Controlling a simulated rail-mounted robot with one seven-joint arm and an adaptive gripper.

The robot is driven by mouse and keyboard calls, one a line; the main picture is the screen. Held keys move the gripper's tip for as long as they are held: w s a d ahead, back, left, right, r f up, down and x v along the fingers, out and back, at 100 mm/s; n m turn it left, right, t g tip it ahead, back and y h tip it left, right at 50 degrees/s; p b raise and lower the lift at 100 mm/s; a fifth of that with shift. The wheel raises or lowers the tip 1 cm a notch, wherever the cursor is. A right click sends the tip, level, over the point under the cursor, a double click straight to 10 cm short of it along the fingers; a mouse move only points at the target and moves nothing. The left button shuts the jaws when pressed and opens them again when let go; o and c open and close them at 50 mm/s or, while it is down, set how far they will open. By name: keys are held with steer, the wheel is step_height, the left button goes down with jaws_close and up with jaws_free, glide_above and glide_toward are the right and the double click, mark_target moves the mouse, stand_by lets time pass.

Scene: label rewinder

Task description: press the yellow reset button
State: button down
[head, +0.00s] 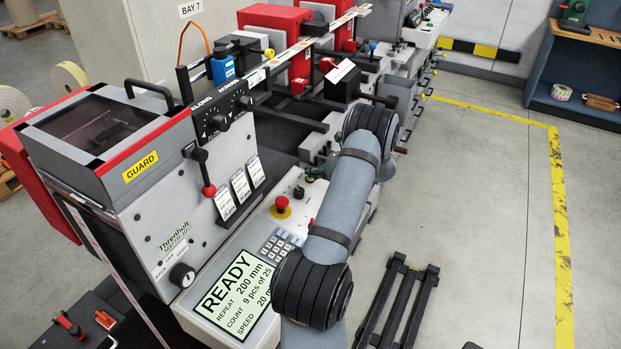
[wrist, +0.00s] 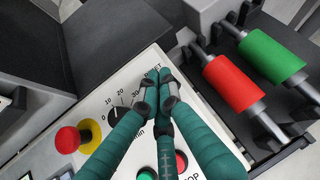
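My gripper (wrist: 160,86) has teal-wrapped fingers, brought together at the tips over the sloped control panel (wrist: 100,100). I see nothing held between them. In the wrist view the tips lie at the end of a printed label (wrist: 154,71) that reads partly "SET". No separate yellow reset button shows; the fingers may cover it. In the head view my gripper (head: 318,170) is small and mostly behind my arm, near the panel's far end. Whether the tips touch the panel I cannot tell.
A red mushroom button on a yellow collar (wrist: 68,140) stands left of the fingers. A dial (wrist: 115,115), a green button (wrist: 147,174) and a red button (wrist: 181,161) are close by. Red (wrist: 229,80) and green (wrist: 270,54) rollers lie to the right.

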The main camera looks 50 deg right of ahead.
steer(key=shift+r, duration=0.15)
steer(key=shift+s+r+p, duration=0.1)
steer(key=shift+r+p, duration=0.35)
steer(key=shift+r, duration=0.25)
steer(key=r+p, duration=0.2)
steer(key=r, duration=0.1)
steer(key=r+p, duration=0.1)
steer(key=r, duration=0.1)
steer(key=shift+s+d, duration=0.1)
steer(key=shift+s, duration=0.3)
stand_by(0.7)
